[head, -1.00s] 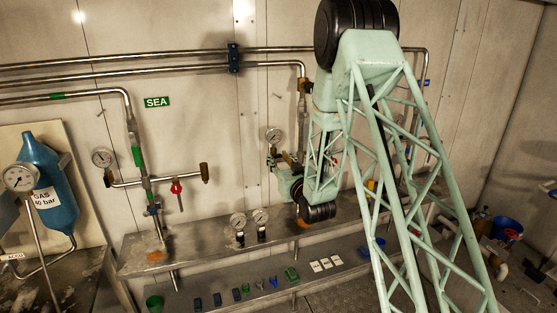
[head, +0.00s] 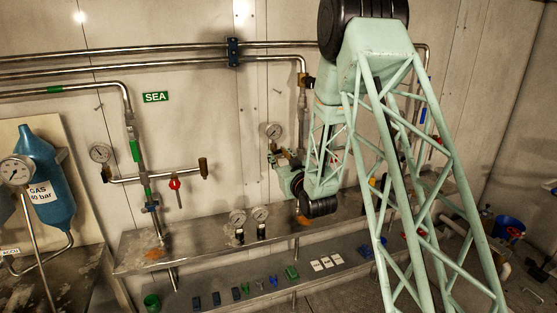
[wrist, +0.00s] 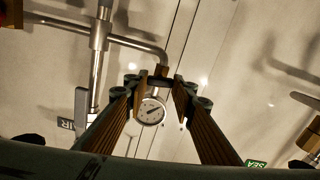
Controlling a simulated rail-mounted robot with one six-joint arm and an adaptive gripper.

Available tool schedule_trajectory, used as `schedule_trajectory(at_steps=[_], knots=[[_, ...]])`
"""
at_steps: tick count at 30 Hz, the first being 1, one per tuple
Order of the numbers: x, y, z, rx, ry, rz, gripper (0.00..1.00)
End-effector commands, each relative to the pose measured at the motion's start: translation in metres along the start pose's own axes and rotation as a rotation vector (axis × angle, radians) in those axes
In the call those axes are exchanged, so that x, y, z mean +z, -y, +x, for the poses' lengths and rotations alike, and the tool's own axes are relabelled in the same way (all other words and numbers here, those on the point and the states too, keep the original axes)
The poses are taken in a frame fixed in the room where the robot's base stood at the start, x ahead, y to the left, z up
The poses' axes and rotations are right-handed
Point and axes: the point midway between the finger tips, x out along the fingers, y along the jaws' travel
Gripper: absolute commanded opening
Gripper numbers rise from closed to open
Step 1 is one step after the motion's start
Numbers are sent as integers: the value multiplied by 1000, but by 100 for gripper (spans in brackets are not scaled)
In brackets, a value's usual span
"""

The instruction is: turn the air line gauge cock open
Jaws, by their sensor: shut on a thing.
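The air line gauge (head: 273,131) is a round white dial on the back wall, left of my arm. In the wrist view the gauge (wrist: 151,111) shows between my two fingers, and the picture is upside down. My gripper (wrist: 160,80) is shut on a small dark part by the gauge, which I take to be the gauge cock. The fingertips hide most of it, so its angle cannot be told.
A steel pipe (wrist: 132,42) runs to a brass fitting (wrist: 161,71) close to the fingertips. A cock with a red handle (head: 175,184) hangs on the SEA line. Two small gauges (head: 237,218) stand on the steel bench. Small items lie on the lower shelf.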

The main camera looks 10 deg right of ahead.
Motion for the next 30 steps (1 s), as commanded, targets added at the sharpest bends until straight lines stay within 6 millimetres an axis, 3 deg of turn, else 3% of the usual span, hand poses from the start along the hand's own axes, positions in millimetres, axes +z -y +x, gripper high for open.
schedule_trajectory(at_steps=[30], knots=[[1,1,0,0,-2,-459,13]])
